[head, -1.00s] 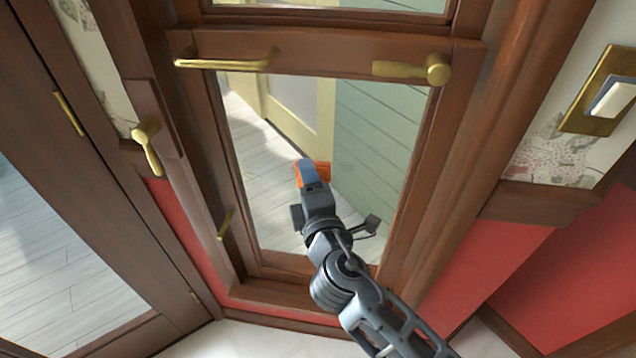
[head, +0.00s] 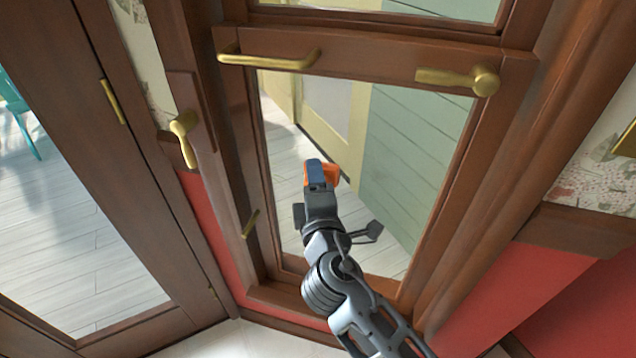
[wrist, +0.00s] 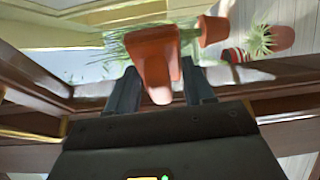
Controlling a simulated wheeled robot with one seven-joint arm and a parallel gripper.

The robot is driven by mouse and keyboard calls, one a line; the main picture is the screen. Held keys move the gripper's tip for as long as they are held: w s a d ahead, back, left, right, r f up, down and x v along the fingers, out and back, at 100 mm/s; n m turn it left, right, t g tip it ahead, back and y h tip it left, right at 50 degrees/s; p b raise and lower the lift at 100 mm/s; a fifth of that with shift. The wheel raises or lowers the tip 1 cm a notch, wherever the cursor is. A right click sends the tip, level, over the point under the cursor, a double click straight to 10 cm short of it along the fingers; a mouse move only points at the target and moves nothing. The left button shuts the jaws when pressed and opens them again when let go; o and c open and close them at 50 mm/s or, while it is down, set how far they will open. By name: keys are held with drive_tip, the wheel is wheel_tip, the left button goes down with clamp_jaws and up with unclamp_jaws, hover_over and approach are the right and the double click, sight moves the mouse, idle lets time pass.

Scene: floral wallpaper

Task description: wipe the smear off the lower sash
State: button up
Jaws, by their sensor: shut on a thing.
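The lower sash (head: 405,140) is a brown wooden frame around a clear pane, with brass fittings on its top rail. My gripper (head: 318,185) is in front of the pane, left of its middle. It is shut on an orange wiping tool (head: 329,174). In the wrist view the orange tool (wrist: 152,52) sits between the two dark fingers of my gripper (wrist: 160,92), its wide part ahead of them. I cannot tell if it touches the glass. I cannot make out the smear for certain in either view; the tool and arm cover part of the pane.
A brass bar handle (head: 268,60) and a brass lever (head: 458,79) stick out from the top rail. Another brass lever (head: 184,137) is on the left frame. Potted plants (wrist: 257,40) show in the wrist view, apparently beyond the glass. The right part of the pane is clear.

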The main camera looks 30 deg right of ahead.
sight(383, 182)
drive_tip(key=shift+s+d+p, duration=0.35)
drive_tip(key=shift+s+d, duration=2.05)
drive_tip(key=shift+d, duration=0.1)
drive_tip(key=shift+s+d, duration=2.4)
drive_tip(key=shift+w+a, duration=1.25)
drive_tip(key=shift+a, duration=0.2)
drive_tip(key=shift+w+a+b, duration=1.2)
drive_tip(key=shift+w+a, duration=1.65)
drive_tip(key=shift+w, duration=0.15)
drive_tip(key=shift+w+a, duration=0.5)
drive_tip(key=shift+w, duration=0.15)
drive_tip(key=s+a+b, duration=0.1)
drive_tip(key=s+a, duration=0.3)
drive_tip(key=shift+s+a+b, duration=0.15)
drive_tip(key=shift+b, duration=0.15)
